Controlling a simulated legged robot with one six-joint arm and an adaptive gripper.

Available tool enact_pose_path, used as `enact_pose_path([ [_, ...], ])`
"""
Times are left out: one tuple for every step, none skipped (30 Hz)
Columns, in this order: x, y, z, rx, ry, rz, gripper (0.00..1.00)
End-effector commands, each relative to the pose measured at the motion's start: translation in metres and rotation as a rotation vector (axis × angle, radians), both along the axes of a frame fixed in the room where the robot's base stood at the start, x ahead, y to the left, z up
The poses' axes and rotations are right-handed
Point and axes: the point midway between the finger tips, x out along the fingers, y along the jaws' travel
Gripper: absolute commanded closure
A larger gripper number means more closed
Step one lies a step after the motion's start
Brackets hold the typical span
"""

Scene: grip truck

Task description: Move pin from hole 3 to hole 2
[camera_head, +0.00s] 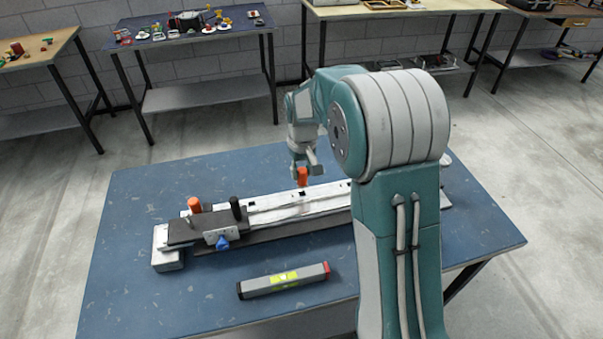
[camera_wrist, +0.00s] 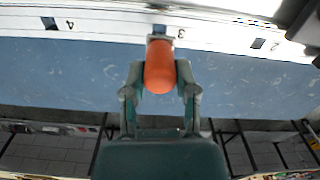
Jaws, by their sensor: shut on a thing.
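The orange pin (camera_wrist: 160,65) is between the fingers of my gripper (camera_wrist: 161,72), which is shut on it. In the wrist view its narrow end points to the white rail (camera_wrist: 110,27) at the mark 3. I cannot tell whether its tip is inside hole 3 or just clear of it. Hole 2 (camera_wrist: 258,43) is a dark, empty square to the right, and the hole by mark 4 (camera_wrist: 48,23) is empty to the left. In the head view my gripper (camera_head: 304,168) is above the rail with the pin (camera_head: 302,176) under it.
A dark sliding block (camera_head: 195,228) with another orange pin (camera_head: 194,205), a black knob (camera_head: 236,208) and a blue knob (camera_head: 222,242) sits at the rail's left end. A grey level (camera_head: 283,281) lies in front on the blue table (camera_head: 130,270). Free tabletop surrounds the rail.

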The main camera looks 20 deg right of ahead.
Motion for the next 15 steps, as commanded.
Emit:
enact_pose_path([
  [0.0,0.0,0.002,0.0,-0.001,0.0,0.96],
  [0.0,0.0,0.003,0.0,-0.001,0.0,0.96],
  [0.0,0.0,0.004,0.0,0.0,0.0,0.96],
  [0.0,0.0,0.005,0.0,0.0,0.0,0.96],
  [0.0,0.0,0.007,0.0,0.0,0.0,0.96],
  [0.0,0.0,0.008,0.0,0.0,0.0,0.96],
  [0.0,0.0,0.009,0.0,0.0,0.0,0.96],
  [0.0,0.0,0.01,0.0,0.0,0.0,0.96],
  [0.0,0.0,0.011,0.0,-0.001,0.0,0.96],
  [0.0,0.0,0.013,0.0,-0.001,0.0,0.96],
  [0.0,0.0,0.014,0.0,-0.001,0.0,0.96],
  [0.0,0.0,0.015,0.0,-0.001,0.0,0.96],
  [0.0,0.0,0.016,0.0,-0.001,0.0,0.96],
  [0.0,0.0,0.017,0.0,-0.001,0.0,0.96],
  [0.0,0.0,0.018,0.0,-0.001,0.0,0.96],
])
